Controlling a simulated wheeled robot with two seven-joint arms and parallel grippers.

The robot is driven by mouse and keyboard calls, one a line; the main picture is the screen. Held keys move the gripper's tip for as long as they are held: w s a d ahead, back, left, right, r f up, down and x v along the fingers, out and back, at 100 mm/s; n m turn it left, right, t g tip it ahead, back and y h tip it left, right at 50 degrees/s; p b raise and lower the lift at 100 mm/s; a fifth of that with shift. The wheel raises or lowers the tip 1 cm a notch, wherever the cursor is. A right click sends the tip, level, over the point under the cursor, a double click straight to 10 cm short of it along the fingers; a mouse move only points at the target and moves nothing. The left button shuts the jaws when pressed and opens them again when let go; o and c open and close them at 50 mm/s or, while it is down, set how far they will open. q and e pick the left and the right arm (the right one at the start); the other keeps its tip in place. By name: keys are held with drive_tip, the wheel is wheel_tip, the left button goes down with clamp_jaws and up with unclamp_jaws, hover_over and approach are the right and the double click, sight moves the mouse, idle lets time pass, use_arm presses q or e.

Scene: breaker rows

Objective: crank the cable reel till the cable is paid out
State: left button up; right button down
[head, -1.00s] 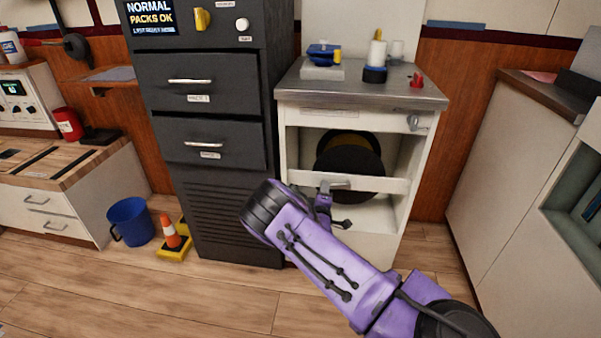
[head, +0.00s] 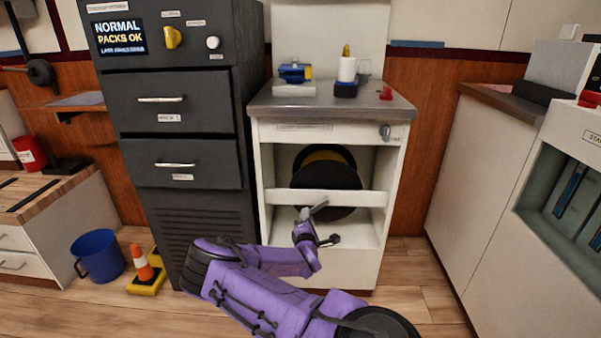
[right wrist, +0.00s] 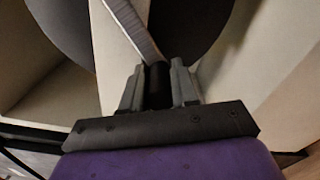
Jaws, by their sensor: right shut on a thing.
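The cable reel (head: 326,174), a dark disc with a yellow band at its top, sits inside the open white cabinet behind a white crossbar. Its grey crank arm (head: 316,211) is in front of the crossbar and slants down to the left. My right gripper (head: 322,240) is at the crank's lower end. In the right wrist view the crank arm (right wrist: 132,25) runs down to a black handle (right wrist: 157,84), and my right gripper (right wrist: 158,88) is shut on that handle. The cable's free end cannot be made out. My left gripper is not in view.
The white cabinet (head: 262,222) has a metal top with small items. A dark cabinet (head: 185,120) with drawers stands close on the left. A blue bucket (head: 98,257) and an orange cone (head: 141,263) are on the floor. A white counter (head: 472,175) is at right.

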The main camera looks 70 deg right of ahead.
drive_tip(key=shift+s+f, duration=0.1)
drive_tip(key=shift+s, duration=0.25)
drive_tip(key=c, duration=0.9)
unclamp_jaws()
drive_tip(key=shift+s+d, duration=0.1)
drive_tip(key=shift+d, duration=0.05)
drive_tip(key=shift+c, duration=0.2)
drive_tip(key=shift+w, duration=0.2)
drive_tip(key=shift+a, duration=0.3)
drive_tip(key=p+v, duration=0.2)
drive_tip(key=v, duration=0.8)
drive_tip(key=shift+s, duration=0.1)
